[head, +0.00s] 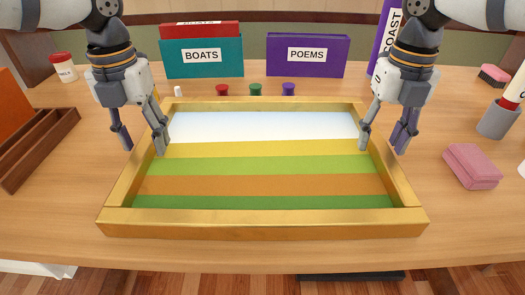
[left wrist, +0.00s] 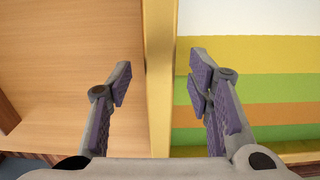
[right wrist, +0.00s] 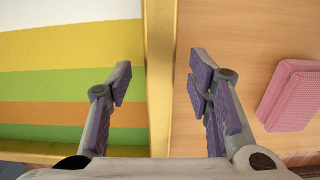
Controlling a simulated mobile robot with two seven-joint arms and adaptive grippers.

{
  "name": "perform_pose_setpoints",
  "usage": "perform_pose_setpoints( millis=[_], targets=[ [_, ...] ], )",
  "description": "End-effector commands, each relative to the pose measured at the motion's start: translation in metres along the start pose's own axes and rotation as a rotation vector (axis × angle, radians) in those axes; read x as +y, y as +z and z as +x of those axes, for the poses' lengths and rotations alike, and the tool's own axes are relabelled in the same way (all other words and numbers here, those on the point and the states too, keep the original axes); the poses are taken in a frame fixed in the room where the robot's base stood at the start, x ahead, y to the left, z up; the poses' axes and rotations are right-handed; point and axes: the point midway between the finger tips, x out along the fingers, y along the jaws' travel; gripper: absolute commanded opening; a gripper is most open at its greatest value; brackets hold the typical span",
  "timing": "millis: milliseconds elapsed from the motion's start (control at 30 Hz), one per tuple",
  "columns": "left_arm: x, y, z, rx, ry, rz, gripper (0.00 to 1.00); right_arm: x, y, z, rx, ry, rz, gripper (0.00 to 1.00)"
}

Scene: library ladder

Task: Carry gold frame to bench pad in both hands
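The gold frame (head: 265,230) lies flat on the wooden table, with a striped picture of white, yellow, green and orange inside it. My left gripper (head: 141,148) is open over the frame's left side, one finger outside and one inside. In the left wrist view the frame's left rail (left wrist: 160,90) runs between the open fingers. My right gripper (head: 382,146) is open over the frame's right side in the same way. In the right wrist view the right rail (right wrist: 160,90) passes between its fingers, with gaps on both sides. I cannot make out the bench pad for certain.
Behind the frame stand a teal BOATS box (head: 202,57), a purple POEMS box (head: 306,55) and small coloured pegs (head: 255,89). A brown wooden rack (head: 35,145) is at left. A pink block (head: 472,166) and a grey cup (head: 497,120) are at right.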

Motion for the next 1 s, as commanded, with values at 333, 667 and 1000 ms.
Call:
perform_pose_setpoints(
  millis=[333, 667, 1000],
  targets=[
    [0.000, 0.000, 0.000, 0.000, 0.000, 0.000, 0.00, 0.000, 0.000, 0.000, 0.001, -0.001, 0.000, 0.00],
    [0.000, 0.001, -0.007, -0.007, -0.001, 0.000, 0.00, 0.000, 0.001, -0.006, -0.007, 0.000, 0.000, 0.00],
    [0.000, 0.000, -0.083, -0.085, -0.001, 0.000, 0.00, 0.000, 0.000, -0.083, -0.084, 0.000, 0.000, 0.00]
  ],
)
